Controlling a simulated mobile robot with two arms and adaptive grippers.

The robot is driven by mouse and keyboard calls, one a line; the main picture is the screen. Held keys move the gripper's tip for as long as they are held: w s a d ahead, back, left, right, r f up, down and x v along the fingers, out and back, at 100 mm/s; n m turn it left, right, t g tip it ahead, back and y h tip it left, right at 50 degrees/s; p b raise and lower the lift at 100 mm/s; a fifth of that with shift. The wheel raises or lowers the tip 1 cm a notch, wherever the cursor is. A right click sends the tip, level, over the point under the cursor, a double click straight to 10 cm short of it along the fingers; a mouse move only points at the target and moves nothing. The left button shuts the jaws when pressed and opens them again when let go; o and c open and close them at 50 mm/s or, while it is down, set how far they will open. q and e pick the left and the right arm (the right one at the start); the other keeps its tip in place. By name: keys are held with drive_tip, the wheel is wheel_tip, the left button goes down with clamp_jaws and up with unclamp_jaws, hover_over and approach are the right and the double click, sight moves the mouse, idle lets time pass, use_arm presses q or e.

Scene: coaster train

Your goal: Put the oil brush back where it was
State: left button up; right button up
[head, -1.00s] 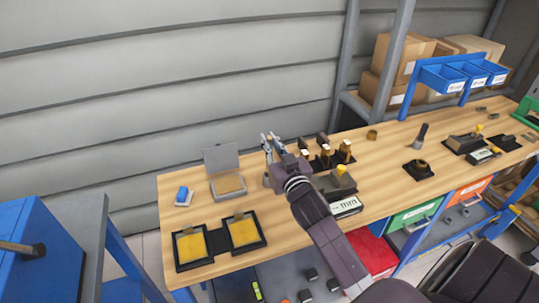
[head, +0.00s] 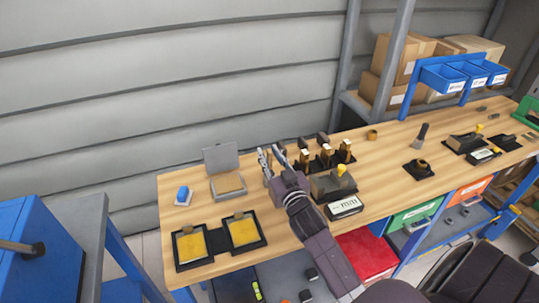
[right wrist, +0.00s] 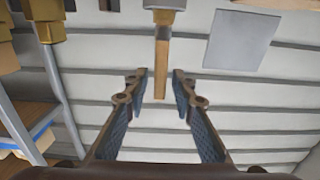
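The oil brush (right wrist: 162,65) shows in the right wrist view, its wooden handle between my right fingers with clear space on both sides. My right gripper (right wrist: 160,85) is open and not touching the handle. In the head view my right gripper (head: 271,155) is above the bench, between the open grey box (head: 228,187) and the stamp rack (head: 327,160). It hides whatever stands behind it. My left gripper is not in view.
The wooden bench (head: 290,235) carries two yellow pads (head: 243,231) at the front left and a blue-topped item (head: 183,195). A block with a yellow knob (head: 335,186) stands close to the right of my gripper.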

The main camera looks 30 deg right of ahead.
drive_tip(key=shift+r, duration=0.3)
drive_tip(key=b+v, duration=0.2)
drive_tip(key=v, duration=1)
drive_tip(key=shift+d+f, duration=0.1)
drive_tip(key=shift+f, duration=0.05)
idle(0.8)
